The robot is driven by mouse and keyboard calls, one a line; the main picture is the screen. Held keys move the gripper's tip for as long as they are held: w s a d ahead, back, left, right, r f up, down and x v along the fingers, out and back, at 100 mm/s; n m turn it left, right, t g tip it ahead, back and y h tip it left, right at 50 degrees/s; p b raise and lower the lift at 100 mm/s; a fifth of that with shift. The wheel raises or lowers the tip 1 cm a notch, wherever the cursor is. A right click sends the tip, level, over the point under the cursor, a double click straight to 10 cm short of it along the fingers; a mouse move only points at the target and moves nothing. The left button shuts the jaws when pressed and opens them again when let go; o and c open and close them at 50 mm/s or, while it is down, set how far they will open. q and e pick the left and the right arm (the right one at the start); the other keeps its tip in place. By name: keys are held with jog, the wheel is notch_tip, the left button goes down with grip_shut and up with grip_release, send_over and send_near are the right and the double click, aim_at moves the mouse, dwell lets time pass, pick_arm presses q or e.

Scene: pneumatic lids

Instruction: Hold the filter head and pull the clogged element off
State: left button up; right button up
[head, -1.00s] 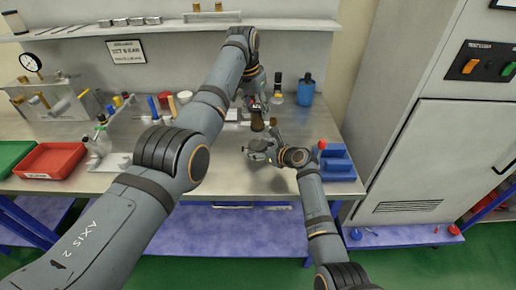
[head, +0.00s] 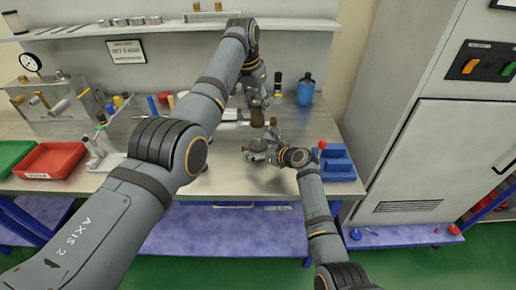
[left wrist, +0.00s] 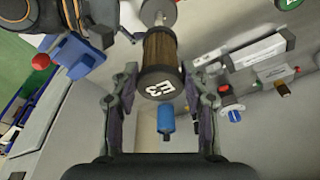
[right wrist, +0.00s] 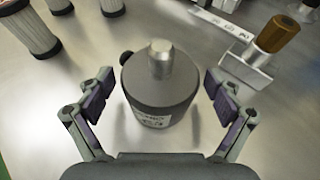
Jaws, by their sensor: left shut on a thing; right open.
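My left gripper (head: 256,97) is shut on the clogged element (head: 257,115), a brown cylinder. In the left wrist view the element (left wrist: 160,58) sits between the fingers, its dark end cap marked E3. The filter head (right wrist: 158,95) is a grey, round body with a label too blurred to read. It stands on the bench, its metal spigot bare on top in the right wrist view. The element is above it in the head view, apparently clear of the spigot. My right gripper (right wrist: 158,98) is open, its fingers either side of the filter head with gaps.
Pale pleated elements (right wrist: 38,30) stand left of the filter head in the right wrist view. A brown-topped grey piece (right wrist: 277,35) is at its right. A blue holder (head: 337,165) and a blue bottle (head: 305,92) stand at the bench's right. A red tray (head: 50,162) is far left.

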jog(key=v, duration=1.2)
